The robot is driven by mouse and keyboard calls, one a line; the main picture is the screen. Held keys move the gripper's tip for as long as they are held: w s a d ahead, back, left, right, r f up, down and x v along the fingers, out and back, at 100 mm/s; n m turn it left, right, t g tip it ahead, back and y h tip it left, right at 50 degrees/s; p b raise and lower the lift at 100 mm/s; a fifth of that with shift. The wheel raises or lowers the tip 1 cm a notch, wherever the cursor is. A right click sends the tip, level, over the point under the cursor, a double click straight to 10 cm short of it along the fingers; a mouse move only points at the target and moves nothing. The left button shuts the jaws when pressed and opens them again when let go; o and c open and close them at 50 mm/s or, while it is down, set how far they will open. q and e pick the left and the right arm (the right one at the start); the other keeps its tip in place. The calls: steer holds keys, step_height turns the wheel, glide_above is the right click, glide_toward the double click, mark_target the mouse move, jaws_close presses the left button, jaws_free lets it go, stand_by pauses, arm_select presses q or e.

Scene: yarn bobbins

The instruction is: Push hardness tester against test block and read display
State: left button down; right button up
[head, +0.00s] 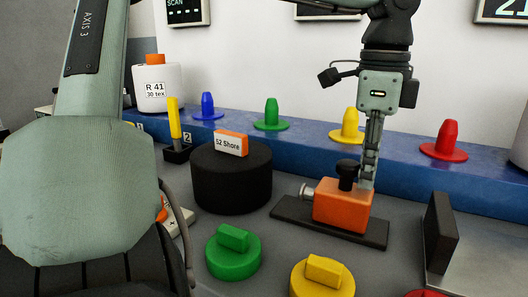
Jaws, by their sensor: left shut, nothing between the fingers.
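The hardness tester, an orange box (342,207) with a black knob on top and a metal tip on its left side, sits on a dark flat base plate right of centre. The test block, a black cylinder (231,182) labelled "52 Shore", stands to its left, with a visible gap between the tip and the block. My left gripper (367,184) points down with its fingers shut and empty, right at the back right of the orange box. Whether the fingers touch it is unclear. No reading on the tester is visible. My right gripper is not in view.
Green (233,252) and yellow (322,278) round knobs stand in front. A dark upright plate (440,228) is at right. Coloured cones line the blue ledge (310,143) behind. A white bobbin (158,88) stands back left. A large arm link of mine hides the left side.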

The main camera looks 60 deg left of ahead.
mark_target(338, 165)
arm_select(q)
steer(key=shift+s+a+b, duration=0.25)
steer(key=shift+s+a, duration=0.4)
steer(key=shift+a, duration=0.4)
steer(key=shift+s+a+b, duration=0.2)
steer(key=shift+s+a, duration=0.45)
steer(key=shift+a, duration=0.45)
steer(key=shift+s+a+b, duration=0.25)
steer(key=shift+s+a, duration=0.4)
steer(key=shift+a, duration=0.4)
steer(key=shift+w+d, duration=0.4)
steer(key=shift+d, duration=0.2)
steer(key=shift+w+d, duration=0.35)
steer(key=shift+d, duration=0.25)
step_height(338, 165, up, 8)
steer(key=p, duration=0.5)
